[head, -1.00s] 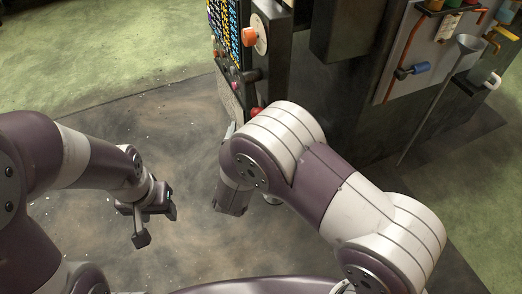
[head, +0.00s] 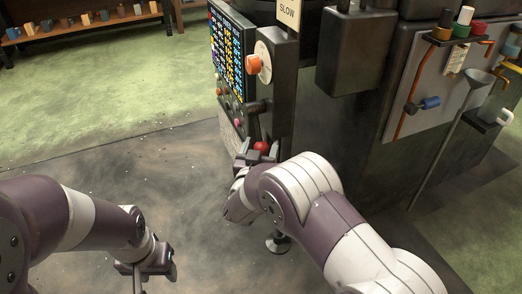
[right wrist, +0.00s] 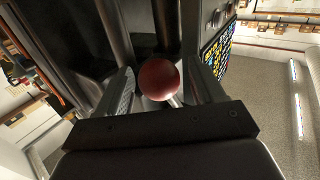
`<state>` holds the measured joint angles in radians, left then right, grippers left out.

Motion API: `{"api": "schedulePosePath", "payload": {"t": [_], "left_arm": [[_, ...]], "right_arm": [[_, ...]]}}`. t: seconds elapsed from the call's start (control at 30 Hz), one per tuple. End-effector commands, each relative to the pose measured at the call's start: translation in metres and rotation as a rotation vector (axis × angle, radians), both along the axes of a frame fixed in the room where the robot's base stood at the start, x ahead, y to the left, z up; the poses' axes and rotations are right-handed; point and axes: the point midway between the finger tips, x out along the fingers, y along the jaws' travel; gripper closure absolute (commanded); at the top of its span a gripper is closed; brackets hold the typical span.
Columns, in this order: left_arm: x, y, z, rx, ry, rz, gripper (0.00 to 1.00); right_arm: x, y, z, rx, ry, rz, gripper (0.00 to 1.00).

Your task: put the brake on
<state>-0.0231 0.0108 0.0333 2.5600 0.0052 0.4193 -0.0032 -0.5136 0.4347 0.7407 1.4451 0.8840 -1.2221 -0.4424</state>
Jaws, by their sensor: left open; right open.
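A lever with a red ball knob (head: 261,147) sticks out low on the dark machine, below the colourful panel. My right gripper (head: 259,153) is at this knob, with one finger on each side of it. In the right wrist view the red knob (right wrist: 158,79) sits between the two open fingers (right wrist: 162,88), and a short pale rod shows beside it. I cannot tell whether either finger touches the knob. My left gripper (head: 147,272) is open and empty over the floor at lower left, partly cut by the picture's bottom edge.
Above the red knob are a dark handle (head: 255,107), an orange knob (head: 254,64) on a round plate and a SLOW sign (head: 288,12). The panel (head: 228,55) has small coloured knobs. The floor left is clear.

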Motion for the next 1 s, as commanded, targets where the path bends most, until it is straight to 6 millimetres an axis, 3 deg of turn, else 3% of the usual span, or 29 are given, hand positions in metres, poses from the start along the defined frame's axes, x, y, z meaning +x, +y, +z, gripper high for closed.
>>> {"api": "schedulePosePath", "payload": {"t": [0.13,0.33,0.37,0.67,1.0], "left_arm": [[0.0,0.0,0.001,0.0,0.0,0.0,0.48],[0.0,0.0,0.0,0.0,0.0,0.0,0.48],[0.0,0.0,0.0,0.0,0.0,0.0,0.48],[0.0,0.0,-0.013,0.0,0.0,0.0,0.48],[0.0,0.0,-0.063,0.0,0.0,0.0,0.48]], "right_arm": [[0.0,0.0,0.0,0.0,0.0,0.0,0.32],[0.0,0.0,0.0,0.0,0.0,0.0,0.97],[0.0,0.0,0.0,0.0,0.0,0.0,1.0],[0.004,0.002,-0.007,0.015,-0.043,0.0,1.0],[0.026,0.008,-0.019,0.085,-0.262,0.0,1.0]]}}
